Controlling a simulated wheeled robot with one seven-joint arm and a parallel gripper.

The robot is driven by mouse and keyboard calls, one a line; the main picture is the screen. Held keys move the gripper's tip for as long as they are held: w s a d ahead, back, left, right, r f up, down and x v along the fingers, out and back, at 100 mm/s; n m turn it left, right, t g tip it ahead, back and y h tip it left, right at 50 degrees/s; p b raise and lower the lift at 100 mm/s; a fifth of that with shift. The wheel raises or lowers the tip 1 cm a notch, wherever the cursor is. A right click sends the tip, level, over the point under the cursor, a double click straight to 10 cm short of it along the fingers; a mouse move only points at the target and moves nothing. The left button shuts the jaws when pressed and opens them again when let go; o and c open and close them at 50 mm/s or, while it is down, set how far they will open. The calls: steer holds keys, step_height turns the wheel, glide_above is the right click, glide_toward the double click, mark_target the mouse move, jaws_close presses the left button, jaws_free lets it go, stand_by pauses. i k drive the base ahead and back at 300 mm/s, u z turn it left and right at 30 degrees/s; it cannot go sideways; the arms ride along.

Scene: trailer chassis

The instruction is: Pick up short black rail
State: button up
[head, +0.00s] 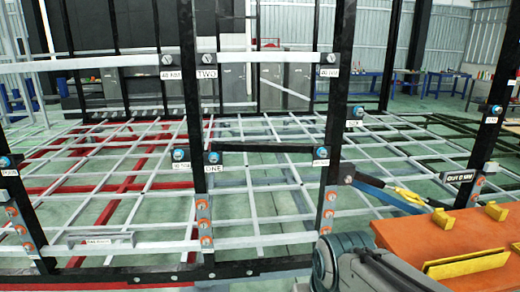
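A short black rail (262,148) spans level between two black upright posts, near the label "ONE" on the left post and a small label on the right post. Round blue-ringed fittings sit on the posts near its height. Parts of my grey arm (365,268) show at the bottom centre, beside the orange surface. My gripper's fingers cannot be made out in this view, so I cannot tell how they stand relative to the rail.
An orange bench top (440,240) with yellow brackets (467,263) is at the lower right. A black lower beam (240,268) crosses the front. A blue bar (390,195) slants behind the right post. White and red chassis bars cover the floor behind.

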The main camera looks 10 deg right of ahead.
mark_target(223, 146)
steer(key=z, duration=0.65)
steer(key=i, duration=1.2)
steer(key=u, duration=0.5)
steer(key=i, duration=0.75)
steer(key=u, duration=0.75)
